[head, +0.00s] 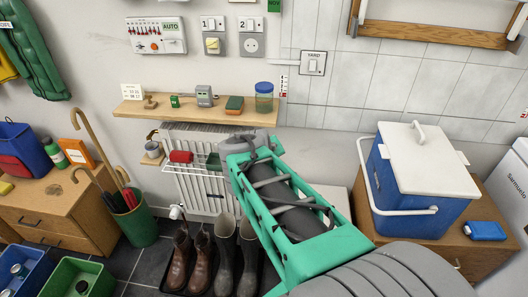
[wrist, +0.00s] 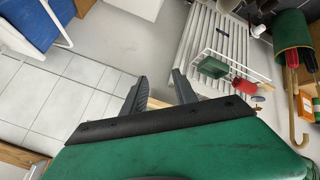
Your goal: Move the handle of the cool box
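The cool box (head: 415,190) is blue with a white lid and stands on the wooden cabinet at the right of the head view. Its white handle (head: 405,211) is swung down across the front of the body. A small white grip stands on the lid. In the wrist view, part of the cool box (wrist: 28,22) shows at the upper left corner, with a white bar of the handle (wrist: 58,18) beside it. My gripper (wrist: 160,75) is open and empty, its two dark fingers apart. It is well left of the cool box, and its fingertips are not clear in the head view.
A blue block (head: 485,231) lies right of the cool box. A white radiator (head: 200,188) and a wooden shelf (head: 180,115) with small items are at the left. Boots (head: 202,262) stand below. The wall behind the cool box is clear.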

